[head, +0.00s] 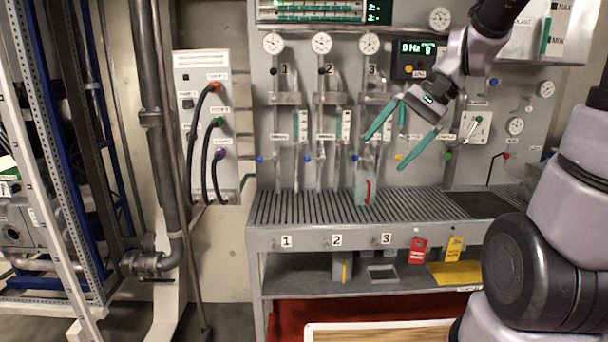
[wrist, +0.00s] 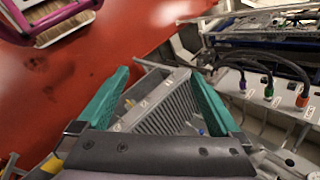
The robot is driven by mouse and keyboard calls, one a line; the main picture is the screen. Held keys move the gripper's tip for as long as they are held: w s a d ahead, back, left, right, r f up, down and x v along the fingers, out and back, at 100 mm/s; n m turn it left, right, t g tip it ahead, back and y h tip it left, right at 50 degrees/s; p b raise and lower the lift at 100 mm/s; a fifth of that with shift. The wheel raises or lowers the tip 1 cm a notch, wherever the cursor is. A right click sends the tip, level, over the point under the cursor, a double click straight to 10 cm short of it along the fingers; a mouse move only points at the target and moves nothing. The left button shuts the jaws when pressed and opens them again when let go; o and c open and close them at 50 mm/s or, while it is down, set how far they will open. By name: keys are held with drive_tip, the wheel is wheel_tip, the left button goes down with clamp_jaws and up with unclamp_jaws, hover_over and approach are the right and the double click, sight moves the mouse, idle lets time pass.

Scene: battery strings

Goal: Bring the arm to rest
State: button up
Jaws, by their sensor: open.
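My gripper (head: 398,146) has two teal fingers spread wide apart, with nothing between them. In the head view it hangs in front of the grey panel, above the right part of the slatted bench, tilted down and to the left. In the wrist view my gripper (wrist: 165,95) is also open and empty, with the slatted bench (wrist: 180,110) seen beyond the fingers. My arm (head: 465,55) comes in from the upper right, and its thicker links stand at the right edge of the head view.
A clear container (head: 362,187) with a red mark stands on the slatted bench (head: 290,208), below and left of my gripper. Gauges and valves cover the panel (head: 262,100) behind. Cables plug into a box (head: 185,75) at left.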

drive_tip(key=s+d+r+n+t+h, duration=0.1)
drive_tip(key=s+d+r+t+h, duration=0.4)
drive_tip(key=s+d+r+t, duration=0.1)
drive_tip(key=shift+s+d+r+n, duration=0.3)
drive_tip(key=shift+s+d+r, duration=0.1)
drive_tip(key=shift+d+r, duration=0.35)
